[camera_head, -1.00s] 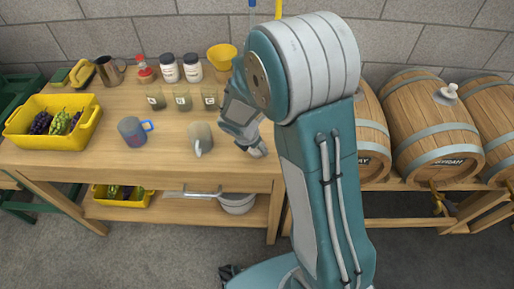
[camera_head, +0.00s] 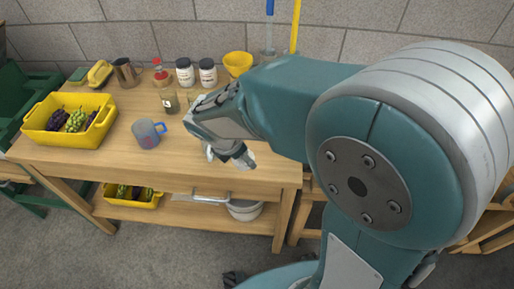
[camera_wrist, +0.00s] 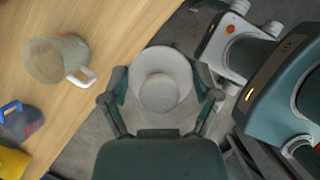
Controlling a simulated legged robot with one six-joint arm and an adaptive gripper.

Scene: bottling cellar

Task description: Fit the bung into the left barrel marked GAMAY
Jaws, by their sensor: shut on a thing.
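My gripper (camera_wrist: 160,100) is shut on the bung (camera_wrist: 162,82), a pale grey round piece with a smaller knob, in the wrist view. The fingers are on either side of it. In the camera_head view my gripper (camera_head: 232,158) is over the front right part of the table, and its grip is hard to make out there. The barrels cannot be seen now, as my arm covers the right side. The GAMAY barrel is hidden.
A pale mug (camera_wrist: 55,60) stands left of my gripper in the wrist view.

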